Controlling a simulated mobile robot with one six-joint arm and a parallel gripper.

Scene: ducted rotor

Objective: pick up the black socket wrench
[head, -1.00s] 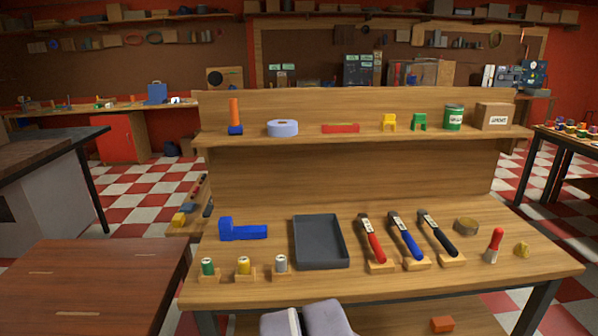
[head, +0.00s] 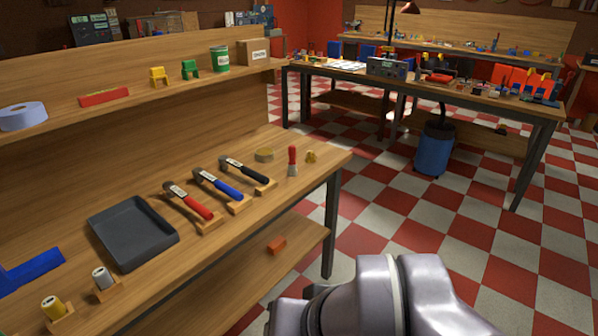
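The black-handled socket wrench (head: 250,173) lies tilted on a small wooden holder at the right of a row of three on the workbench. The blue-handled wrench (head: 222,184) rests beside it on the left, and the red-handled wrench (head: 190,202) is further left. Nothing is touching the black wrench from above. Grey rounded links of my arm show at the bottom right of the head view, in front of the bench. My gripper's fingers are not in the picture.
A grey tray (head: 133,233) lies left of the wrenches. Checkered floor is open to the right.

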